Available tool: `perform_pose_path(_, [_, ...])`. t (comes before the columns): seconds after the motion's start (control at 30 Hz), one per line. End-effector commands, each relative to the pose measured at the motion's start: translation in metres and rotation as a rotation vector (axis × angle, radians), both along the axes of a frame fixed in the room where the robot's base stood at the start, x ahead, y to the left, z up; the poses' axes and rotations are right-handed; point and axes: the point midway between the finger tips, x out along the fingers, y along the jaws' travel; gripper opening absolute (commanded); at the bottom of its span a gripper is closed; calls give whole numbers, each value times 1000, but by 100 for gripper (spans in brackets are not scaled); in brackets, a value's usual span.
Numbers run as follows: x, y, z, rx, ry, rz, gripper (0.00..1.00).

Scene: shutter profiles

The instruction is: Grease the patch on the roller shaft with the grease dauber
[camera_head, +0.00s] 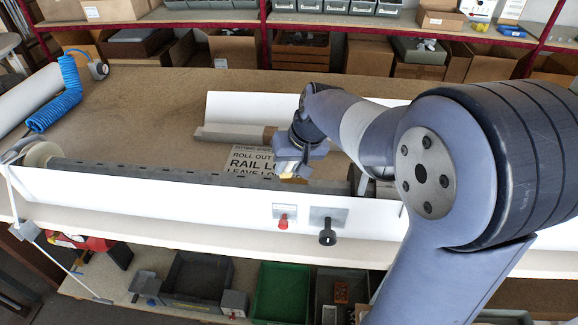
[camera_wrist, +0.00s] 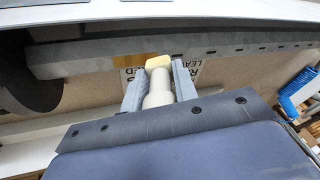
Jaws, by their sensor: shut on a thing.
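The grey roller shaft (camera_head: 200,175) lies lengthwise in the white housing, and it crosses the upper part of the wrist view (camera_wrist: 220,56). An amber-brown patch (camera_wrist: 131,68) shows on the shaft in the wrist view.
A printed sign (camera_head: 252,160) lies behind the shaft, partly hidden. The white housing front (camera_head: 170,198) runs along the bench edge with a red knob (camera_head: 283,222) and a black knob (camera_head: 327,236). A blue coiled hose (camera_head: 62,100) lies at left. The brown bench top behind is mostly clear.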

Motion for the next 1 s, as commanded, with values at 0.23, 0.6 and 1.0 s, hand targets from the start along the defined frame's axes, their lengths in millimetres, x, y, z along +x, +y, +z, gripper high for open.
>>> perform_pose_path(0.23, [0, 0, 24, 0, -2, 0, 0])
perform_pose_path(0.6, [0, 0, 26, 0, -1, 0, 0])
perform_pose_path(1.0, [0, 0, 54, 0, -1, 0, 0])
